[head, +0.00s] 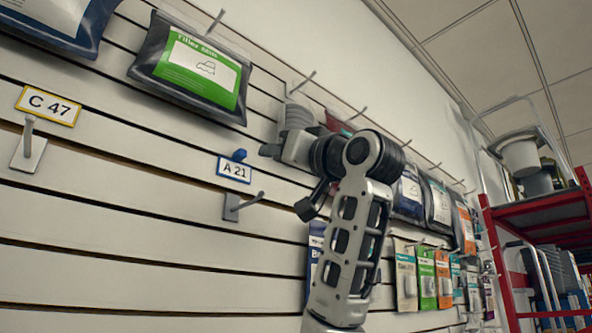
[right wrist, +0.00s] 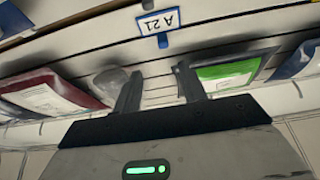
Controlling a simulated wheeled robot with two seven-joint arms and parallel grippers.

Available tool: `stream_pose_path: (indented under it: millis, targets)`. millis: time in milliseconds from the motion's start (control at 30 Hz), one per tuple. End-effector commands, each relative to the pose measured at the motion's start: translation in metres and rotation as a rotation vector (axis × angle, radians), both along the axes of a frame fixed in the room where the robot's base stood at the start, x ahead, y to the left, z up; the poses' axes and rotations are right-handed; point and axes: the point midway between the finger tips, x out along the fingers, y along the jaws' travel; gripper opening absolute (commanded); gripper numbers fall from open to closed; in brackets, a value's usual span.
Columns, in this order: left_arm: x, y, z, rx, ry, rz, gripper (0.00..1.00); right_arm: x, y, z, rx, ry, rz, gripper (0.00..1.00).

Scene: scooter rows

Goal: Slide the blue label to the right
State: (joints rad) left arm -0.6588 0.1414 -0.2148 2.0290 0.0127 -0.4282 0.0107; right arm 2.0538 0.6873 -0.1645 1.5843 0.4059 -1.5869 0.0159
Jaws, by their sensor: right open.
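The blue label (head: 234,169) is a small blue-edged tag reading A 21 on the slatted wall, with a blue knob (head: 239,155) at its top. It also shows upside down in the right wrist view (right wrist: 161,20), beyond the fingertips. My right gripper (head: 268,150) is close to the wall, just right of the label and slightly above it, apart from it. In the right wrist view its two dark fingers (right wrist: 157,72) are spread with nothing between them. My left gripper is in neither view.
A yellow-edged C 47 label (head: 48,105) is at the left, with a bare hook (head: 28,145) below it. Another hook (head: 240,206) sticks out below the blue label. A green-labelled bag (head: 196,70) hangs above. Hanging packs and a red shelf (head: 540,215) are at the right.

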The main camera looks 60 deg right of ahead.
Motion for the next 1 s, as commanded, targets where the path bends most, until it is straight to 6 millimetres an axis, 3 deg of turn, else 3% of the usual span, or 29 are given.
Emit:
stream_pose_path:
  millis: [100,300,1000]
  targets:
    - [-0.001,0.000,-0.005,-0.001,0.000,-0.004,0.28,-0.019,0.006,-0.010,-0.001,-0.004,0.000,0.42]
    - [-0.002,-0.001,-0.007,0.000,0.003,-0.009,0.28,-0.033,0.010,-0.014,-0.001,-0.002,0.000,0.42]
    - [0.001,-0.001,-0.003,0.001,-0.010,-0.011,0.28,-0.034,0.011,-0.014,0.000,0.000,0.000,0.42]
